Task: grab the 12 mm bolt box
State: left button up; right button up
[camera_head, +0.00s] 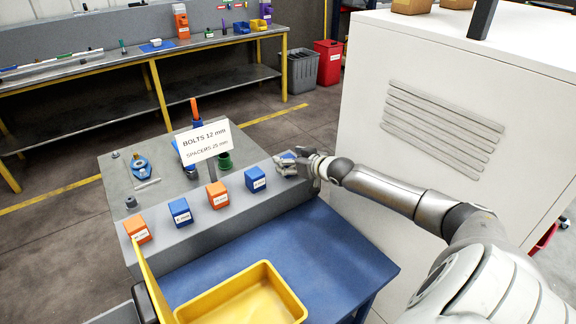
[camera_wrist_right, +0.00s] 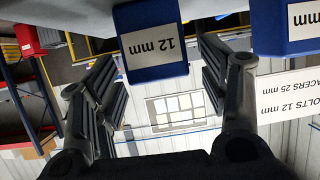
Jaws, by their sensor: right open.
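The 12 mm bolt box is a small blue box (camera_head: 287,157) at the right end of a row on a grey ledge. My right gripper (camera_head: 300,163) is at this box and partly covers it. In the right wrist view the blue box (camera_wrist_right: 151,65) appears upside down, with a white "12 mm" label. It lies between the two spread fingers of the right gripper (camera_wrist_right: 160,85), with visible gaps on both sides. The right gripper is open. My left gripper is not in view.
Blue boxes (camera_head: 255,179) (camera_head: 180,211) and orange boxes (camera_head: 217,194) (camera_head: 137,229) line the ledge. A sign (camera_head: 203,142) reads "BOLTS 12 mm, SPACERS 25 mm". A yellow tray (camera_head: 285,282) lies empty on the blue table (camera_head: 335,250). A white cabinet (camera_head: 440,90) stands right.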

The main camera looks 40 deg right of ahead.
jog(key=shift+w+f, duration=0.2)
jog(key=shift+w, duration=0.3)
jog(key=shift+c, duration=0.4)
jog(key=c, duration=1.1)
jog(key=shift+r, duration=0.1)
